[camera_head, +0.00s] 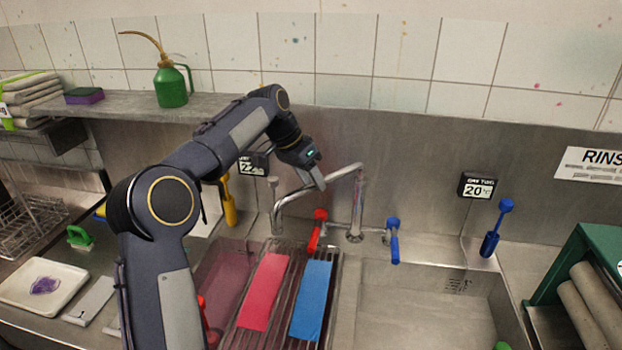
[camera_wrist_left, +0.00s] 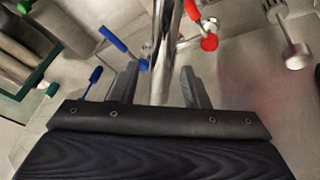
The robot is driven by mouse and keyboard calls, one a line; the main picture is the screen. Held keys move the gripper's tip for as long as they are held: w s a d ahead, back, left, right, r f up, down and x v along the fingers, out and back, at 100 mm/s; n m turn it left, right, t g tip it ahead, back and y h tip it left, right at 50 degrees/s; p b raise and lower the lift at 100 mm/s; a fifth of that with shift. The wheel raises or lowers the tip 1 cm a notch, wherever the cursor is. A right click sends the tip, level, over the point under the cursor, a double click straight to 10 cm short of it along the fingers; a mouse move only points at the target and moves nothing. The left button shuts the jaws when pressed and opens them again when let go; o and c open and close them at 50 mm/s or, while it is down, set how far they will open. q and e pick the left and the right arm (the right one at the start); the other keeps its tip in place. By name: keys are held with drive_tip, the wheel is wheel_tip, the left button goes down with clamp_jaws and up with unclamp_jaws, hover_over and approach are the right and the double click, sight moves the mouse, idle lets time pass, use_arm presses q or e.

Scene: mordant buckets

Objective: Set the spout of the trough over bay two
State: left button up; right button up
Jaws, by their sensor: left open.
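The steel spout (camera_head: 300,192) rises from the tap post (camera_head: 356,210) between the basins and bends left, its tip turned down toward the back of the left basin. My left gripper (camera_head: 318,178) is at the spout's upper bar. In the left wrist view the spout (camera_wrist_left: 165,45) passes between the open fingers of my left gripper (camera_wrist_left: 160,88); I cannot tell whether they touch it. The trough has a left basin (camera_head: 215,270) with reddish liquid and an empty-looking right basin (camera_head: 420,300). I cannot read which is bay two. My right gripper is not in view.
A red tap lever (camera_head: 317,232) and a blue one (camera_head: 393,242) flank the post. A slatted rack with a pink cloth (camera_head: 264,290) and a blue cloth (camera_head: 311,298) lies between the basins.

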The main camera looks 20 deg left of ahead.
use_arm(q)
drive_tip(key=shift+f, duration=0.2)
drive_tip(key=shift+c, duration=0.3)
clamp_jaws()
